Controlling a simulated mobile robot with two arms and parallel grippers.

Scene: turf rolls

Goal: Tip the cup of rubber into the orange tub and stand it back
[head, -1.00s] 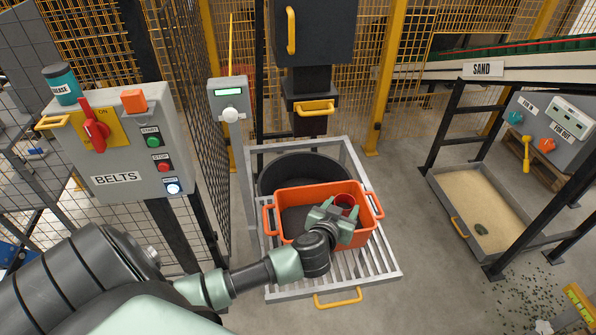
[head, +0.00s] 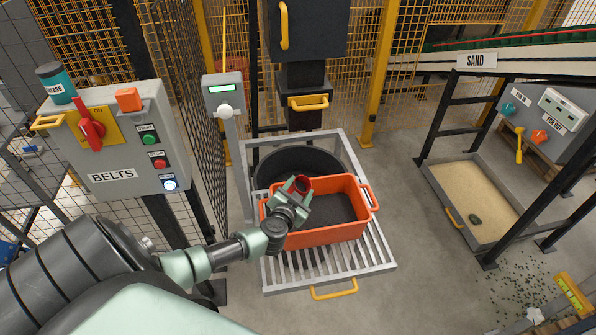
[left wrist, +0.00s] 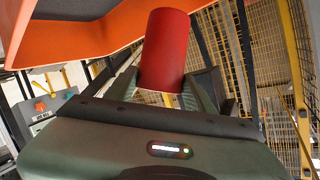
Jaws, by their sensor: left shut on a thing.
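My left gripper (head: 291,194) is shut on a red cup (head: 303,183) above the left part of the orange tub (head: 327,234). In the left wrist view the red cup (left wrist: 165,50) stands between the two fingers, with the tub's orange wall (left wrist: 85,38) close by at the upper left. Dark rubber crumb (head: 335,208) covers the tub's floor. The tub sits on a slatted grey rack (head: 325,268). My right gripper is not in view.
A black round bin (head: 268,165) stands behind the tub. A grey post with a small display (head: 222,88) and the BELTS control box (head: 125,150) are at the left. A sand tray (head: 470,195) lies at the right. Open floor (head: 405,190) separates it from the rack.

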